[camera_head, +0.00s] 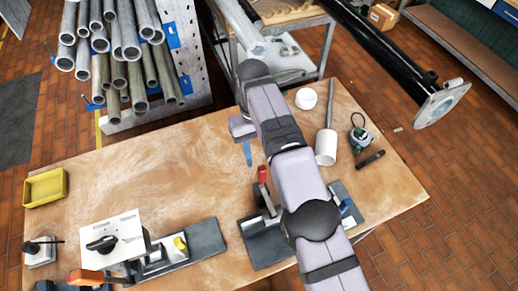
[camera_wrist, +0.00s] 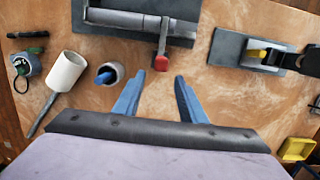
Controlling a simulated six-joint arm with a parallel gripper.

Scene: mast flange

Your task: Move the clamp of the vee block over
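The vee block (camera_wrist: 184,28) is a grey block on a dark plate at the top of the wrist view, with a light grey cylindrical part along it. In the head view its dark base (camera_head: 258,246) is partly hidden behind my arm. Its clamp has a red-ended handle (camera_wrist: 162,60) that points toward my gripper; the red end also shows in the head view (camera_head: 262,174). My gripper (camera_wrist: 159,76) is open and empty, with two blue fingers apart. The red handle end shows just beyond the fingertips, between them in the picture; I see no contact.
A second dark plate (camera_head: 207,240) with a yellow-knobbed fixture lies left. A white-headed mallet (camera_head: 326,147), white jar (camera_head: 306,98) and black marker (camera_head: 370,159) lie right. A pale cup with something blue inside (camera_wrist: 109,73) is near the left finger. The table's (camera_head: 130,172) left middle is clear.

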